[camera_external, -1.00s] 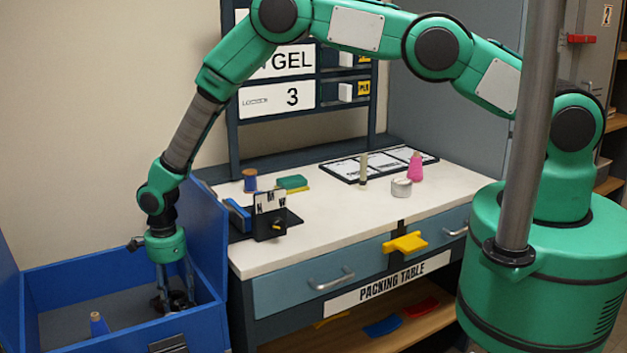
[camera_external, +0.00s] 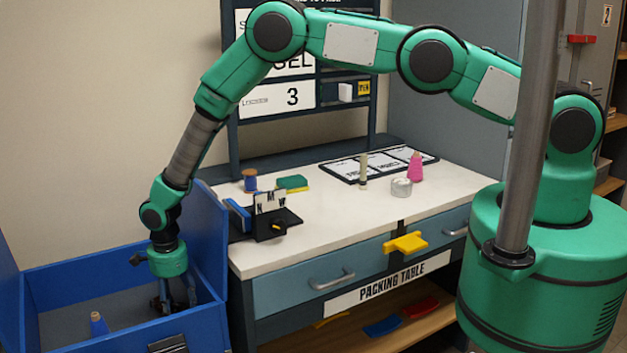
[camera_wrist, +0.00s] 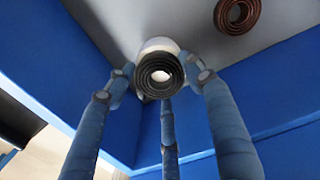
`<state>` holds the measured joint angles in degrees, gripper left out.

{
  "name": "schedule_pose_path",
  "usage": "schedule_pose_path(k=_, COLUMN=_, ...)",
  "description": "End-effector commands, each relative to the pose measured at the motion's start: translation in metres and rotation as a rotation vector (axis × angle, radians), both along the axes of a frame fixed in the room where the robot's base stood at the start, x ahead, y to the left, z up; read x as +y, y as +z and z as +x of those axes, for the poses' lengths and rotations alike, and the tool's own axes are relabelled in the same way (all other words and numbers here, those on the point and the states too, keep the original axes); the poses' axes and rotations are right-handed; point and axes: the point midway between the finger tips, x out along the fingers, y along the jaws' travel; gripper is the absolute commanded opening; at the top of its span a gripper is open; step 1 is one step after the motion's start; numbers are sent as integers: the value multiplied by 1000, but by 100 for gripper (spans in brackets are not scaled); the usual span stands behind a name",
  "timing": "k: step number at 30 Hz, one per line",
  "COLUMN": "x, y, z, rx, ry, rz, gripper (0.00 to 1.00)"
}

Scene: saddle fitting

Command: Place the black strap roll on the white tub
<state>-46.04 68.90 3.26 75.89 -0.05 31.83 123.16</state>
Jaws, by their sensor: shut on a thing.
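The black strap roll (camera_wrist: 150,88) is ringed, with a pale centre, and sits between the fingers of my gripper (camera_wrist: 162,82) in the wrist view. The fingers are closed in around it. A white rounded thing, which looks like the white tub (camera_wrist: 158,45), shows directly behind the roll and is partly covered by it. I cannot tell whether roll and tub touch. In the external view my gripper (camera_external: 175,296) points down inside the blue bin (camera_external: 80,272).
A brown coiled roll (camera_wrist: 237,14) lies on the bin floor near my gripper. A blue spool (camera_external: 98,323) stands in the bin's front left. The bin walls rise close around my gripper. The packing table (camera_external: 330,222) beside the bin holds several small items.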

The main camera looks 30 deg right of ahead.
Motion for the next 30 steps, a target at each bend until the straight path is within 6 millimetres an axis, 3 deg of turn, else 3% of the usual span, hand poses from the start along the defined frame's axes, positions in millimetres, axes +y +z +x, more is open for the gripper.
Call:
schedule_pose_path(k=5, x=0, y=-4, z=0, rx=0, ry=0, rz=0, gripper=22)
schedule_pose_path(k=6, x=0, y=-3, z=0, rx=0, ry=0, rz=0, gripper=61)
schedule_pose_path(k=8, x=0, y=-3, z=0, rx=0, ry=0, rz=0, gripper=72)
schedule_pose_path(k=23, x=0, y=1, z=0, rx=0, ry=0, rz=0, gripper=72)
schedule_pose_path(k=30, x=1, y=20, z=0, rx=-1, ry=0, rz=1, gripper=72)
